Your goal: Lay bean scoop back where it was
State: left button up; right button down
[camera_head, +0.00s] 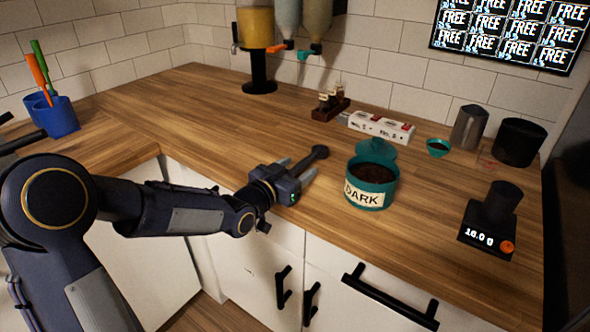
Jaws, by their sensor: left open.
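A black bean scoop (319,153) lies on the wooden counter (222,112), left of the teal coffee tin. Its round end points away from me, and its handle runs back toward my left gripper (298,168). The left gripper is open, low over the counter's front edge, with its two fingers on either side of the handle. I cannot tell whether they touch it. The teal tin (362,199), labelled DARK, stands open with dark coffee inside and its lid tilted up behind. My right gripper is not in view.
A scale (487,240) with a black cup (502,200) reads 16.0 g at the right. Behind stand a white box (380,127), a small teal funnel (438,147), a metal pitcher (468,127) and a black container (518,142). A blue cup (57,118) is left. The counter's middle left is clear.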

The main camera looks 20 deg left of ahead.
pick_arm(q)
jog(key=shift+s+a+r, duration=0.1)
jog(key=shift+s+r, duration=0.05)
jog(key=shift+r, duration=0.05)
jog(key=s+a+f+n+g+y, duration=0.1)
jog(key=s+a+n+g+y, duration=0.2)
jog(key=s, duration=0.8)
jog(key=s+a+f+n+g+y, duration=0.2)
jog(key=s+a, duration=0.4)
jog(key=s, duration=0.4)
jog(key=s+d+f+g+h, duration=0.1)
jog(key=s+d+g, duration=0.1)
jog(key=s, duration=0.5)
jog(key=s+d+f+g+h, duration=0.2)
jog(key=s+d+g, duration=0.1)
jog(key=s, duration=0.4)
jog(key=shift+d+n+g+p, duration=0.3)
jog(key=shift+d, duration=0.1)
jog(key=shift+s+f, duration=0.1)
